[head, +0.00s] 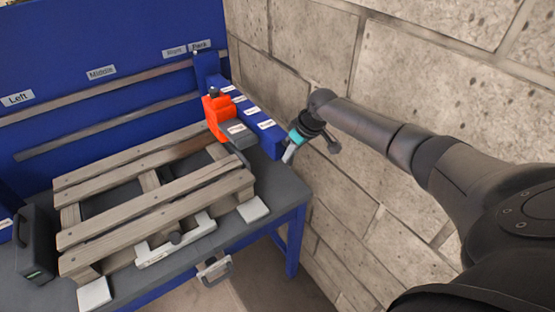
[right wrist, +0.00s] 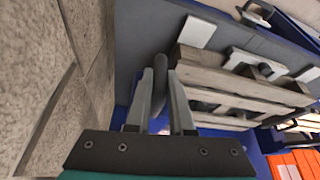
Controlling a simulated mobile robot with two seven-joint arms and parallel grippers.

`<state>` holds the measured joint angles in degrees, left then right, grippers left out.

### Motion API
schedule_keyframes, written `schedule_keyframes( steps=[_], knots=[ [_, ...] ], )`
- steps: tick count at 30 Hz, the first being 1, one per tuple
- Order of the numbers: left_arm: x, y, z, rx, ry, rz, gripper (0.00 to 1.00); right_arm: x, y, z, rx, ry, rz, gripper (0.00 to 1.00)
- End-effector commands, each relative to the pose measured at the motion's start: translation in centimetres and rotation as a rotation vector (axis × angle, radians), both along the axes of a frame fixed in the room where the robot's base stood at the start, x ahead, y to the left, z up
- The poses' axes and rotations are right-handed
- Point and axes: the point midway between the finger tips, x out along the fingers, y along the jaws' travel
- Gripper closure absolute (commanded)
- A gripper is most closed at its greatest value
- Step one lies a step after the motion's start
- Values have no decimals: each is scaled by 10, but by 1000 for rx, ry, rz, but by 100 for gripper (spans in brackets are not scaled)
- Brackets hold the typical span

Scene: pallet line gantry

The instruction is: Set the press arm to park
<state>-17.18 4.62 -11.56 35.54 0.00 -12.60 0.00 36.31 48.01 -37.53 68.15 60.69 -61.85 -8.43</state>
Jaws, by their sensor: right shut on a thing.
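An orange press carriage (head: 217,115) sits at the right end of the pallet, with a grey arm block (head: 237,132) bearing a white label and a dark rod at its front. A blue rail (head: 243,103) with several white labels, too small to read, runs behind it. My right gripper (head: 288,155) is off the bench's right edge in the head view, to the right of the carriage and apart from it there. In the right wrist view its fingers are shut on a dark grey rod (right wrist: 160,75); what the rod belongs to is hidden. My left gripper is not in view.
A slatted wooden pallet (head: 150,205) lies on the blue-framed bench, with white pads at its front corners. A stone block wall (head: 345,200) stands close on the right. The blue back panel (head: 100,45) carries "Left" and "Middle" labels. A black case (head: 35,243) stands left.

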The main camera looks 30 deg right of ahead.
Motion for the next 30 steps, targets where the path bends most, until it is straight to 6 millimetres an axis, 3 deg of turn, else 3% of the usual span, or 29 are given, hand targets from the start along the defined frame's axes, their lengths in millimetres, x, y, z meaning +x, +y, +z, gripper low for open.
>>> schedule_keyframes(
  steps=[6,21,22,30],
  knots=[
    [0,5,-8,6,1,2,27,1,-26,0,-5,-2,-1,100],
    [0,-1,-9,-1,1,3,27,1,-34,1,-8,-2,-2,100],
    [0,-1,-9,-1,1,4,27,1,-34,1,-8,-2,-3,78],
    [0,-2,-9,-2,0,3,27,1,-33,1,-4,-1,-2,50]
  ],
)
